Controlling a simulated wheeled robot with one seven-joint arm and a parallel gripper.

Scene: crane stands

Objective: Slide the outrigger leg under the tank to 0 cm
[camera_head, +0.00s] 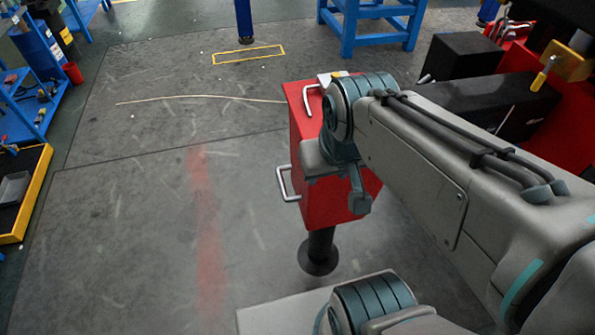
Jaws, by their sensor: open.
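A red box-shaped outrigger leg end (335,205) stands at the middle of the head view, on a dark round foot (319,256). A bent metal handle (287,184) sticks out from its left side, and another handle (308,98) is at its top. My gripper (340,182) is open, in front of the red box's upper part. Its fingers are partly hidden by my wrist, and I cannot tell if they touch the box. The handles lie to its left and upper left. No tank can be made out for sure; my arm covers much of the right side.
Black blocks (470,62) and red machine parts fill the upper right. A blue stand (372,22) is at the back. A blue shelf (30,100) and a yellow-edged tray (22,190) stand at the left.

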